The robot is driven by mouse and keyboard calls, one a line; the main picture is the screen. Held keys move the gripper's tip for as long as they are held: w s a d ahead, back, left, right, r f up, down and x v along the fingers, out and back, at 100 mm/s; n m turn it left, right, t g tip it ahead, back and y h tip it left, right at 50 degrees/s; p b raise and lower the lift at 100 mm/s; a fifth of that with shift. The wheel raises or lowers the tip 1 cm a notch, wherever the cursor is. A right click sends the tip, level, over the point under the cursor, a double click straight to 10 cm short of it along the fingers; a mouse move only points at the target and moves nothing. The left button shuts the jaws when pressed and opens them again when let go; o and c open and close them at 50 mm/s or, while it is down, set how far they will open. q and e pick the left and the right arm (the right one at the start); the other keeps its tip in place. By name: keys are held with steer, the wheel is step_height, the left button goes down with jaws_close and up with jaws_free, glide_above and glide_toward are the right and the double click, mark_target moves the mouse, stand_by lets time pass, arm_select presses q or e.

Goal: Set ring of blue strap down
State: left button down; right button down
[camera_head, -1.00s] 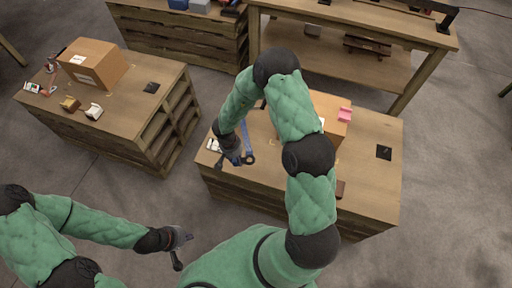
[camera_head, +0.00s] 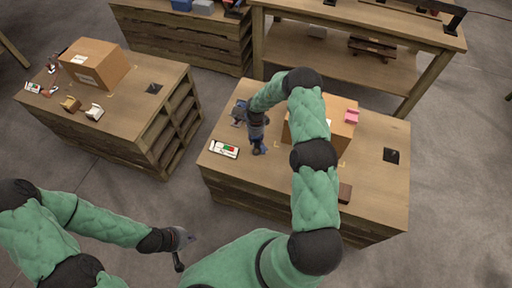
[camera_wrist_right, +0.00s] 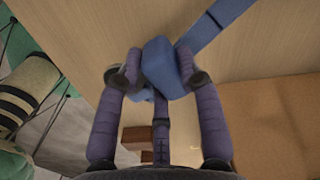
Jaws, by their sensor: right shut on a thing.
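The blue strap (camera_wrist_right: 207,32) shows in the right wrist view, with a thick blue loop between the fingertips and a flat band running to the upper right over the wooden top. My right gripper (camera_wrist_right: 155,75) is shut on this strap. A dark round part lies behind its left finger. In the head view, my right gripper (camera_head: 258,147) is low over the middle table, left of the cardboard box; whether the strap touches the wood is unclear. My left gripper (camera_head: 182,240) is at the lower left, away from the tables; its jaw opening is too small to tell.
The middle table (camera_head: 375,190) carries a cardboard box (camera_head: 340,118), a pink item (camera_head: 351,117), a white item with red and green (camera_head: 224,148), a black square (camera_head: 391,155) and a brown block (camera_head: 345,192). A left table (camera_head: 130,122) holds another box (camera_head: 95,63).

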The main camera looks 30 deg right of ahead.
mark_target(256, 142)
steer(key=shift+f+b, duration=0.8)
steer(key=shift+f, duration=1.85)
steer(key=shift+r, duration=0.1)
steer(key=c, duration=0.8)
jaws_free()
